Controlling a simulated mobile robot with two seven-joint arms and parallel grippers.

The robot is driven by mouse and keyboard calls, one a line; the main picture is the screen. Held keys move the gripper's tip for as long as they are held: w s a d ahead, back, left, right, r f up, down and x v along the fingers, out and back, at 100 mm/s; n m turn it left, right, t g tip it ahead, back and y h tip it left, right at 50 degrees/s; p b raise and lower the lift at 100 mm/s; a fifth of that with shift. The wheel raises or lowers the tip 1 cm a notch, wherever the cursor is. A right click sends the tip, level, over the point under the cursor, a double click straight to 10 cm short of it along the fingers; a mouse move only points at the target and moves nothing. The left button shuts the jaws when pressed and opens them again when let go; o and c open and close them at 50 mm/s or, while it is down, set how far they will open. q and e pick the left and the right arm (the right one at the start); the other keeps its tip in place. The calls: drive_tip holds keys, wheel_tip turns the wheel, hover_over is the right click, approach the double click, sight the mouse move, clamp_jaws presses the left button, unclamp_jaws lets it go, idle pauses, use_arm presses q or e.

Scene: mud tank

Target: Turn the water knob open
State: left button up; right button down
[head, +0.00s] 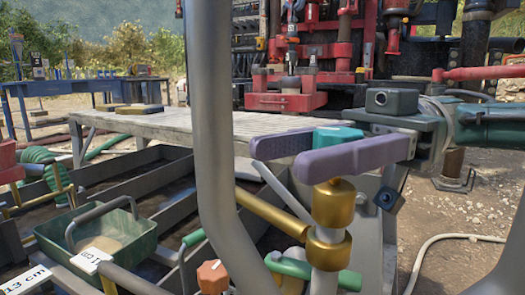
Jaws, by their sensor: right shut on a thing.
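The water knob (338,135) is a teal handle on top of a brass valve fitting (333,205), right of centre in the head view. My right gripper (312,150) reaches in from the right. Its two purple fingers lie on either side of the teal handle and are shut on it. Much of the handle is hidden between the fingers, so its exact turn angle is hard to tell. A brass pipe joins the fitting from the left, and a grey pipe runs down below it. My left gripper is not in view.
A thick grey upright pipe (213,130) stands left of the valve. A green handle (315,272) and an orange knob (212,276) sit lower down. A green tray (98,238) is over the tank at left. A metal walkway (190,124) and red machinery (300,90) lie behind.

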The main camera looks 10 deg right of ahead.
drive_tip(key=shift+c, duration=1.9)
unclamp_jaws()
wheel_tip(320, 180, up, 20)
drive_tip(key=p, duration=1)
drive_tip(key=shift+p, duration=0.3)
